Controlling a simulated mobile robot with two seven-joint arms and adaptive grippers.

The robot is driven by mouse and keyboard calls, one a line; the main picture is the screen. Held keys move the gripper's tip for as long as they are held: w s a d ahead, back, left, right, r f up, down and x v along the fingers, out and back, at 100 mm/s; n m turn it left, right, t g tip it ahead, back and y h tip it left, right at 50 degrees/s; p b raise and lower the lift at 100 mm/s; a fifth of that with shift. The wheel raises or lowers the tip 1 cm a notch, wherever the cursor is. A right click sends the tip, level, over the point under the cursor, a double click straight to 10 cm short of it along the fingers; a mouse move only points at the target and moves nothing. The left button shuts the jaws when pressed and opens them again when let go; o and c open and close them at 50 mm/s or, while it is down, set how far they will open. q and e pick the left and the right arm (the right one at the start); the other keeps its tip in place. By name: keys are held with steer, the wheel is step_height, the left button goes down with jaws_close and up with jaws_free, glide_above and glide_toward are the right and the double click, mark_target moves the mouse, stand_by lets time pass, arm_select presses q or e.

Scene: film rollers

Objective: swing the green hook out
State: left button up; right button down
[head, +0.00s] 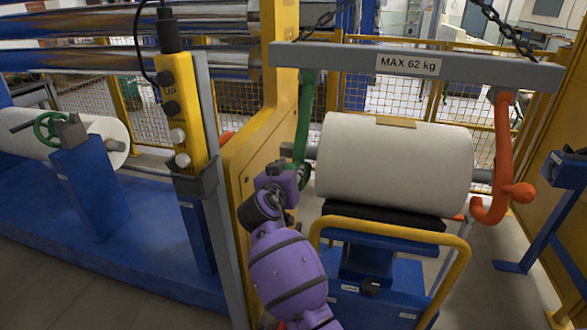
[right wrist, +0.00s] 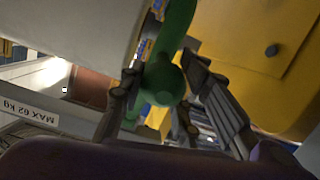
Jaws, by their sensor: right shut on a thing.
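The green hook (head: 303,115) hangs from the left end of the grey lifting beam (head: 330,60), beside the left end of the white roll (head: 390,160). My right gripper (head: 290,180) is at the hook's lower end, partly hidden by my purple arm. In the right wrist view the fingers (right wrist: 165,95) are shut around the hook's round green knob (right wrist: 162,82), one on each side. The hook's arm (right wrist: 180,25) runs up from the knob there. The roll's shaft end is partly covered in the head view. My left gripper is not in view.
The orange hook (head: 503,140) hangs at the beam's right end. The roll rests on a blue cart with a yellow handle (head: 463,260). A yellow machine frame (head: 265,125) stands close left of the green hook. A yellow button pendant (head: 180,110) is farther left.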

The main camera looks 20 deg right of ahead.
steer(key=r, duration=0.1)
steer(key=s+r+p, duration=0.1)
steer(key=s+a+r+p, duration=0.1)
steer(key=r, duration=0.1)
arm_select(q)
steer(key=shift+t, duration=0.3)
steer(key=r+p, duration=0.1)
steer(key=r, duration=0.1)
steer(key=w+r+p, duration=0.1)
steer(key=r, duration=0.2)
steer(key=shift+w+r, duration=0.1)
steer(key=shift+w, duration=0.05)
arm_select(e)
steer(key=r, duration=0.1)
steer(key=s+r, duration=0.1)
steer(key=a+r, duration=0.1)
steer(key=shift+s, duration=0.25)
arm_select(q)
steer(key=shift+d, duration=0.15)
arm_select(e)
steer(key=shift+r, duration=0.1)
steer(key=c, duration=1.7)
jaws_free()
steer(key=shift+c, duration=0.2)
steer(key=o, duration=0.4)
steer(key=shift+s+r, duration=0.1)
steer(key=shift+r, duration=0.05)
steer(key=shift+c, duration=0.2)
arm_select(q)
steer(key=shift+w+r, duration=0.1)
